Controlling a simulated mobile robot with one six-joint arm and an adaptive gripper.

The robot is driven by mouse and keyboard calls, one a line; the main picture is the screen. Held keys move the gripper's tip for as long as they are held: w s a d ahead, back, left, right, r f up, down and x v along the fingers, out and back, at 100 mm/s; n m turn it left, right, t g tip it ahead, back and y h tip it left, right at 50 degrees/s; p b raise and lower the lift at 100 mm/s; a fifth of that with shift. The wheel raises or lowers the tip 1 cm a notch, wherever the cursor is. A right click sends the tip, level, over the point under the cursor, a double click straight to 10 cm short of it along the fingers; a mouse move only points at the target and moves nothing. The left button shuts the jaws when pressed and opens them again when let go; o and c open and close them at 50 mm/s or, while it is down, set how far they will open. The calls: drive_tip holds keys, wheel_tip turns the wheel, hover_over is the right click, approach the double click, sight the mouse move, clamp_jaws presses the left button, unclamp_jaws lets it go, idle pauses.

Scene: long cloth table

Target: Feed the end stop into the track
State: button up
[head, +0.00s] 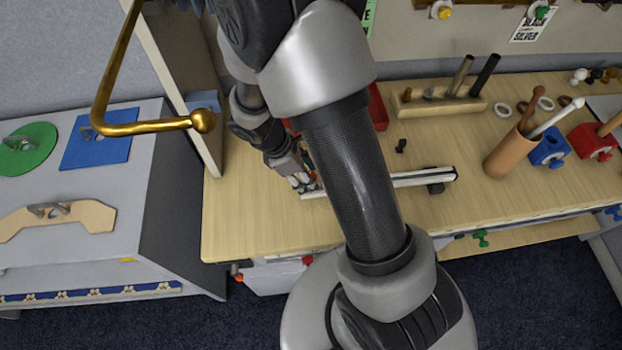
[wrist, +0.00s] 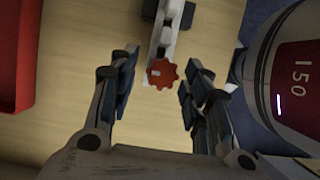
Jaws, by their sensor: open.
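The track (head: 422,177) is a pale, narrow rail lying on the wooden table, with a dark block under its right end. My arm hides its middle in the head view. In the wrist view the track (wrist: 165,35) runs up from between my fingers, with dark blocks beside it. A red star-shaped knob (wrist: 161,73), seemingly the end stop's, is at the near end of the rail. I cannot tell whether its base sits inside the track. My gripper (head: 301,182) is open, with one finger on each side of the knob and gaps visible in the wrist view (wrist: 157,78).
A small black piece (head: 401,146) lies behind the track. A red bin (head: 377,108) and a wooden block with upright rods (head: 438,104) stand farther back. A brown cup (head: 505,154) with sticks stands right. A brass rod (head: 150,126) and a panel are left. The front table strip is clear.

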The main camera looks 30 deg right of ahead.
drive_tip(key=v, duration=0.8)
drive_tip(key=shift+r, duration=0.35)
drive_tip(key=shift+a, duration=0.1)
